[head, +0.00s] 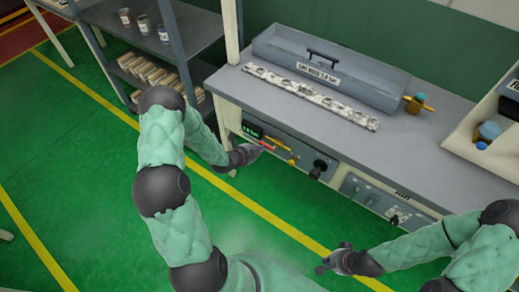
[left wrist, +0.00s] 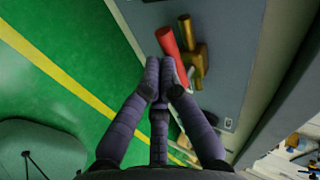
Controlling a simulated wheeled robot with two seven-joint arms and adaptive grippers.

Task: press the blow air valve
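A red handle (head: 265,144) and a brass-yellow valve part (head: 280,147) stick out of the grey panel on the bench front. Both show in the left wrist view, the red handle (left wrist: 167,40) just past my fingertips and the brass part (left wrist: 194,63) to its right. I cannot read which valve is labelled blow air. My left gripper (head: 252,152) is beside the red handle. In the left wrist view its fingers (left wrist: 160,65) are drawn together and hide part of the handle; contact is unclear. My right gripper (head: 330,263) hangs low over the floor, away from the panel, its fingers too small to judge.
A black knob (head: 320,166) sits right of the valves, and a second panel (head: 374,195) lies further right. On the bench (head: 228,80) are a mottled strip (head: 310,95), a grey tray (head: 375,85) and a brass-and-blue fitting (head: 415,103). A shelf (head: 195,30) stands at the left.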

